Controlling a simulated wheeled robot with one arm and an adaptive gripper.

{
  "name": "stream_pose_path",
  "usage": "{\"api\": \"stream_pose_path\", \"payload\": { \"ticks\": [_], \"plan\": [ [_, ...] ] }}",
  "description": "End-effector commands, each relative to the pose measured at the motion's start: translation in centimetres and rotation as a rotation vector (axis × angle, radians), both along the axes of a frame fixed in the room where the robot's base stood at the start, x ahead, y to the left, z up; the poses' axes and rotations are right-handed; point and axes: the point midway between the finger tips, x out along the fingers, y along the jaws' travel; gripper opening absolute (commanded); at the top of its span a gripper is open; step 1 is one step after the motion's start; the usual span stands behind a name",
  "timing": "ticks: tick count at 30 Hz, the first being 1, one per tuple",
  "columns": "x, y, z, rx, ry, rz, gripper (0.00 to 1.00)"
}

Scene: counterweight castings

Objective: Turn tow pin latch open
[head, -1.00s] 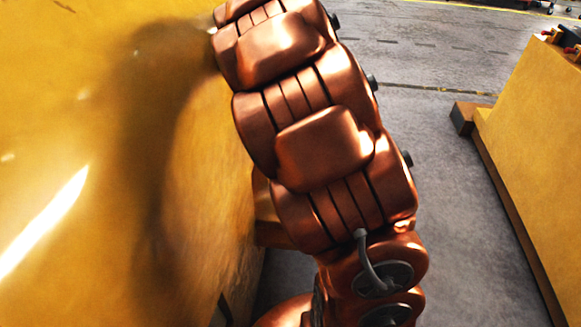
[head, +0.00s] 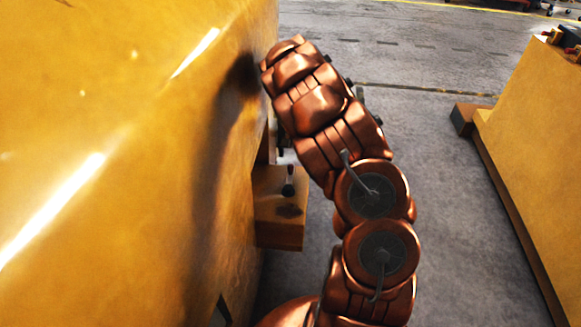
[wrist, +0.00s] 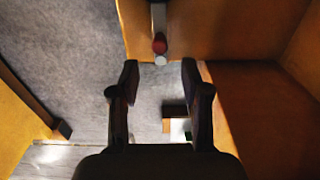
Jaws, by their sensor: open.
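A small dark latch with a reddish knob (head: 289,172) stands on a yellow ledge (head: 280,233) at the side of the large yellow casting (head: 120,150) in the head view. In the wrist view a red knob (wrist: 160,43) with a pale round end shows at the top centre, by a grey bar against the yellow casting. My gripper (wrist: 160,82) is open and empty, its two dark fingers apart. The knob lies beyond the fingertips, roughly in line with the gap between them, and does not touch them. In the head view my arm hides most of the gripper.
Another yellow casting (head: 535,130) stands on the right, with a brown block (head: 466,118) at its foot. Grey floor (head: 450,200) lies clear between the castings. The left casting's wall is close beside my arm.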

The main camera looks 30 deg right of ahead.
Motion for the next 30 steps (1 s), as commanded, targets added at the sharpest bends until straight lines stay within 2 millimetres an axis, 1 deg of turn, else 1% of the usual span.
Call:
{"api": "stream_pose_path", "payload": {
  "ticks": [5, 18, 22, 29, 30],
  "plan": [
    [0.0, 0.0, -1.2, 0.001, 0.003, 0.000, 0.47],
    [-0.2, 0.0, -6.8, 0.002, 0.006, 0.001, 0.47],
    [-0.1, 0.1, -7.5, 0.002, 0.004, 0.002, 0.47],
    [-0.1, 0.1, -7.6, 0.001, 0.002, 0.001, 0.47],
    [-0.1, 0.1, -7.6, 0.001, 0.002, 0.001, 0.44]
  ]
}}
